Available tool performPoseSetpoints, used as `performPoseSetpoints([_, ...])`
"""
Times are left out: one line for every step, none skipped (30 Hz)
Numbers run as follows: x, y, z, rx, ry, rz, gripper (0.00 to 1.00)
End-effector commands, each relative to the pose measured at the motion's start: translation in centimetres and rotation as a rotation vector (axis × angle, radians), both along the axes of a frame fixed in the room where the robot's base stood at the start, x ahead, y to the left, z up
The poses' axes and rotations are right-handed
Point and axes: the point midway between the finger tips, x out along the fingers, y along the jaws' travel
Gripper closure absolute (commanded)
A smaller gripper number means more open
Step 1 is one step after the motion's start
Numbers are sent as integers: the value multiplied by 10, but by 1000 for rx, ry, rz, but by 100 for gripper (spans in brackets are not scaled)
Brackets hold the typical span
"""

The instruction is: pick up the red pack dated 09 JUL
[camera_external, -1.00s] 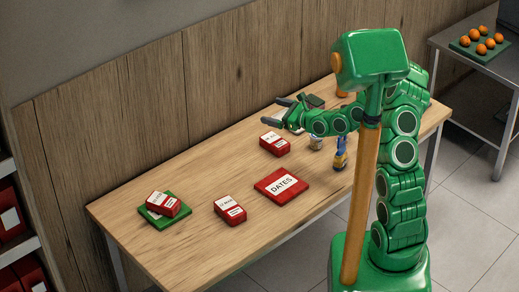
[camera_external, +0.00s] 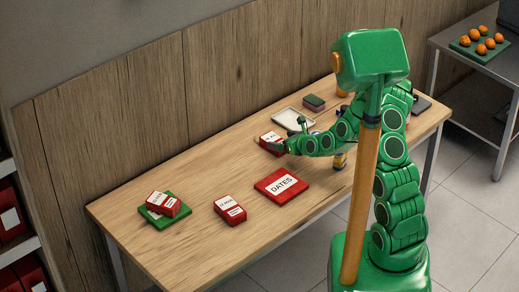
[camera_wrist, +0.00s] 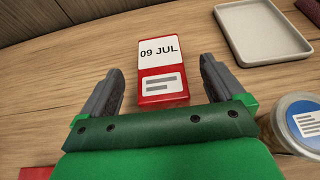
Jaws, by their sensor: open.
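The red pack labelled 09 JUL (camera_wrist: 163,65) lies on the table straight ahead of my gripper in the wrist view. Its far end lies beyond the fingertips and its near end reaches between them. My gripper (camera_wrist: 156,80) is open, with one grey finger on each side of the pack and a gap to each. In the external view the same pack (camera_external: 270,139) is partly hidden by my gripper (camera_external: 288,137). Two more red packs lie to the left: one (camera_external: 230,210) on the bare table, one (camera_external: 163,203) on a green mat (camera_external: 150,217).
A red DATES board (camera_external: 291,192) lies in front. A pale tray (camera_wrist: 262,35) is to the pack's right and a labelled jar (camera_wrist: 295,122) is close to my gripper's right side. A green and dark block (camera_external: 314,103) stands behind.

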Motion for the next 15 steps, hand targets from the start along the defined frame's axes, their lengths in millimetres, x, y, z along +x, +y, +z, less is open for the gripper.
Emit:
performPoseSetpoints([1,2,-2,-1,-1,0,4])
performPoseSetpoints([2,3,-3,-1,-1,0,4])
performPoseSetpoints([4,5,-6,0,0,1,4])
performPoseSetpoints([6,7,-8,0,0,1,4])
performPoseSetpoints([8,9,-10,-1,-1,2,4])
performPoseSetpoints([11,11,-14,-2,-2,0,4])
performPoseSetpoints([13,13,-16,-3,-1,0,4])
performPoseSetpoints([15,16,-19,-2,-1,1,4])
performPoseSetpoints([16,18,-22,-3,-1,1,4])
performPoseSetpoints([19,20,-23,-2,-1,1,4])
performPoseSetpoints([21,22,-24,-1,0,0,4])
performPoseSetpoints([23,25,-25,-1,0,0,4])
performPoseSetpoints([25,26,-26,-2,-1,1,4])
performPoseSetpoints([26,28,-26,-1,0,0,4])
performPoseSetpoints([28,29,-27,-1,-1,0,4])
